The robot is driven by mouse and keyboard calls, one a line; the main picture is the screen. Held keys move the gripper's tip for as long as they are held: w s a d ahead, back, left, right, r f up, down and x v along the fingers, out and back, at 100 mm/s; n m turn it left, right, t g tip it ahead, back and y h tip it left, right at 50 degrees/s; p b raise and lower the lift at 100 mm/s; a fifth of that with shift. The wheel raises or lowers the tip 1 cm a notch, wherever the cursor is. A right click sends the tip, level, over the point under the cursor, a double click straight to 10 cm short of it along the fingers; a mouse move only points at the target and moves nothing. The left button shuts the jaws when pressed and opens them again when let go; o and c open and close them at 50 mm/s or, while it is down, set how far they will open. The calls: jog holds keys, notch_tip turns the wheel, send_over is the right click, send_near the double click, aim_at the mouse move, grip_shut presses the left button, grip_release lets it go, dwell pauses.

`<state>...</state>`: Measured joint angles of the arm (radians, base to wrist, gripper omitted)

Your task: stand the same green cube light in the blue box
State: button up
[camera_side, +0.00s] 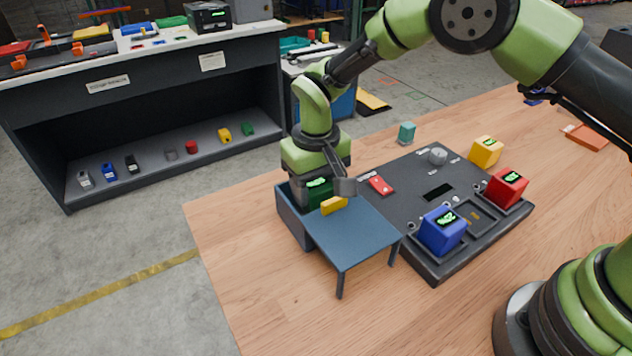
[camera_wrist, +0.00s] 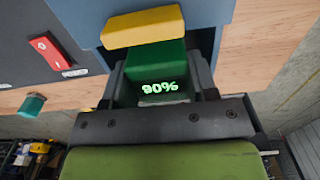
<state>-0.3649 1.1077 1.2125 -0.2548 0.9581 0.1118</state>
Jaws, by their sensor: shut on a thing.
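The green cube light (camera_side: 319,194) is between the jaws of my gripper (camera_side: 318,190). In the wrist view the green cube (camera_wrist: 155,62) shows a lit "90%" on its face, with a dark finger on each side. The blue box (camera_side: 292,218) stands at the left end of the table, with a flat blue panel on legs (camera_side: 352,238) at its right. The cube is at the box's open end; its lower part is hidden, so I cannot tell whether it touches the floor. A yellow block (camera_side: 334,205) is close in front of the cube, at the panel's edge.
A black board (camera_side: 420,185) lies right of the box, carrying a blue cube light (camera_side: 442,230), a red cube light (camera_side: 507,188) and a red switch plate (camera_side: 381,185). A yellow cube light (camera_side: 485,152) and a teal block (camera_side: 407,132) stand behind. Bare wood lies in front.

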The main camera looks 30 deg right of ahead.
jog(key=shift+f, duration=0.65)
dwell(0.8)
jog(key=shift+f, duration=0.7)
jog(key=o, duration=1.1)
